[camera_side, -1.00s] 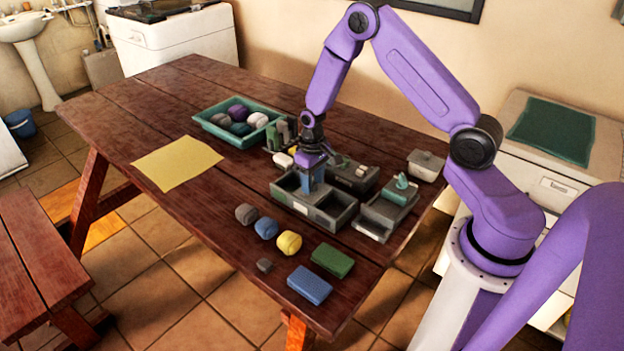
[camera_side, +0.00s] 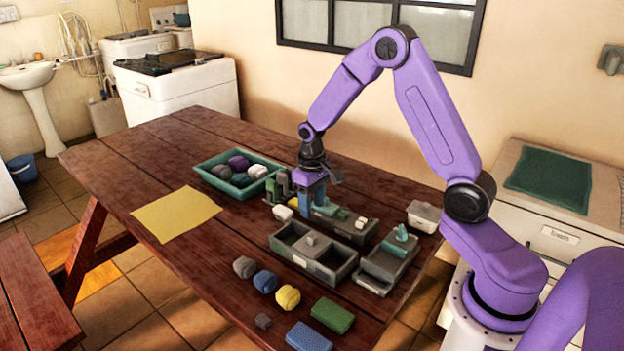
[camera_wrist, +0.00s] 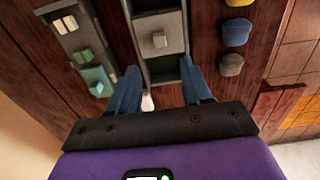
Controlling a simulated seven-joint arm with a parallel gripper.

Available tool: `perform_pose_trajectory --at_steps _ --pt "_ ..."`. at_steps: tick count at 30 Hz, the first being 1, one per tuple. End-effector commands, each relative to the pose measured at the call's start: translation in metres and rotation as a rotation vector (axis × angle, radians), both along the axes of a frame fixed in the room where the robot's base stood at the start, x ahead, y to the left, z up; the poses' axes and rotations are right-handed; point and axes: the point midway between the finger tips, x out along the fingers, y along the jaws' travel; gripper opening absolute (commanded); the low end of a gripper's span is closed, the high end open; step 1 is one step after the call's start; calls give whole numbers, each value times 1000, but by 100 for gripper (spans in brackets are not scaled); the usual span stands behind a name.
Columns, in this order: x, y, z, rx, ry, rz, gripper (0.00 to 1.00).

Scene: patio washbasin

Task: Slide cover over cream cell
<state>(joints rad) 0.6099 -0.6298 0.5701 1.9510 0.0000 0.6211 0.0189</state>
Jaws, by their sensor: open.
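A grey divided box (camera_side: 340,274) stands on the wooden table, with open cells showing. A grey cover with a square knob (camera_side: 311,239) lies across part of it. In the wrist view the cover (camera_wrist: 172,38) shows mid-box, with a dark greenish cell (camera_wrist: 165,68) on the near side of it. I cannot tell which cell is the cream one. My gripper (camera_side: 307,208) is open and empty, beyond the box on its far side. In the wrist view its blue fingers (camera_wrist: 160,86) are spread, one each side of the box's near end. A small cream block (camera_side: 283,212) lies beside it.
A green tray (camera_side: 197,166) of several rounded lumps stands at the back left. Grey, blue and yellow lumps (camera_side: 265,281) and two sponge-like blocks (camera_side: 332,315) lie in front. Grey holders (camera_side: 390,262) crowd the right. The yellow sheet (camera_side: 176,213) lies flat at left.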

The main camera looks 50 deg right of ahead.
Motion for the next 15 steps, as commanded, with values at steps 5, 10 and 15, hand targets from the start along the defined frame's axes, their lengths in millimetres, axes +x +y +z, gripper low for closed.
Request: perform_pose_trajectory --at_steps 5,10,15 --pt "1 0 36 0 -6 -1 49" --pt "1 0 59 0 -3 -1 49" --pt "0 0 70 0 0 -1 49"
